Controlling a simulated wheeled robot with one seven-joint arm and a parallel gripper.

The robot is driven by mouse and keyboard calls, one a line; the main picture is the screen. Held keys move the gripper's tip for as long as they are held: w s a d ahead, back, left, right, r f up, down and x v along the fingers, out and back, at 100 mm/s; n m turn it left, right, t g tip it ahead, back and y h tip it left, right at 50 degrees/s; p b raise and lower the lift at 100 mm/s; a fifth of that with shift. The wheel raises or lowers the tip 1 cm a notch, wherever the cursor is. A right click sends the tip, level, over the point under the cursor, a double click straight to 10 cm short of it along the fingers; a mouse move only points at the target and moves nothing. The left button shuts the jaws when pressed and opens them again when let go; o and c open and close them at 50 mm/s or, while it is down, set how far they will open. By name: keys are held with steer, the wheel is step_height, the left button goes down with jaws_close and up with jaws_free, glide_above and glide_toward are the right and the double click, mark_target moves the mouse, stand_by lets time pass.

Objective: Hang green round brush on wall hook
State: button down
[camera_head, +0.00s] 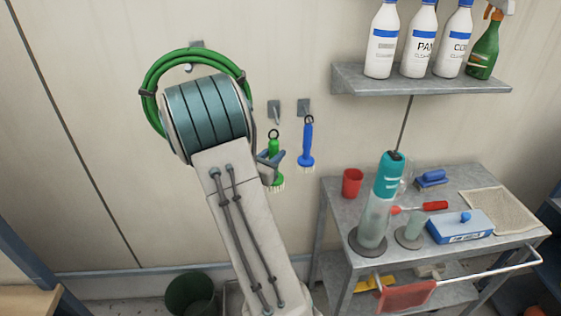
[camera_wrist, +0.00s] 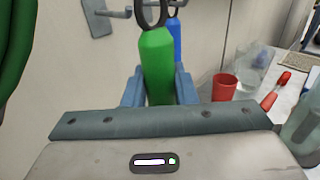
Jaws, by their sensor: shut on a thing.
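The green round brush (camera_head: 274,146) is upright, with its dark ring at the top and pale bristles at the bottom. My gripper (camera_head: 270,159) is shut on its handle. In the wrist view the green handle (camera_wrist: 157,62) stands between the two blue-grey fingers (camera_wrist: 159,88). A bare grey wall hook (camera_head: 274,109) is just above the ring in the head view. In the wrist view the hook (camera_wrist: 97,16) shows left of the ring, its prong end close to it. I cannot tell whether they touch. My arm hides part of the wall.
A blue brush (camera_head: 307,145) hangs from the hook just to the right. A green hose coil (camera_head: 153,82) hangs at left. A shelf (camera_head: 430,87) with bottles and a cart (camera_head: 337,196) with a red cup (camera_head: 352,183) stand to the right.

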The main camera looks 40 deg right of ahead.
steer(key=shift+s+d+f+m+g, duration=0.1)
steer(key=shift+s+d+m+g, duration=0.15)
steer(key=shift+d+g, duration=0.25)
steer(key=shift+s+d+m+g, duration=0.25)
steer(key=shift+d+g, duration=0.05)
steer(key=shift+d, duration=0.25)
steer(key=w+d+f, duration=0.1)
steer(key=w+d, duration=0.4)
steer(key=w, duration=0.4)
steer(key=shift+f, duration=0.3)
steer(key=shift+d, duration=0.1)
stand_by(0.5)
steer(key=c, duration=1.1)
jaws_free()
steer(key=b+v, duration=0.3)
steer(key=v, duration=1.1)
steer(key=shift+f+b, duration=0.15)
steer(key=shift+b, duration=0.2)
steer(key=shift+s, duration=0.1)
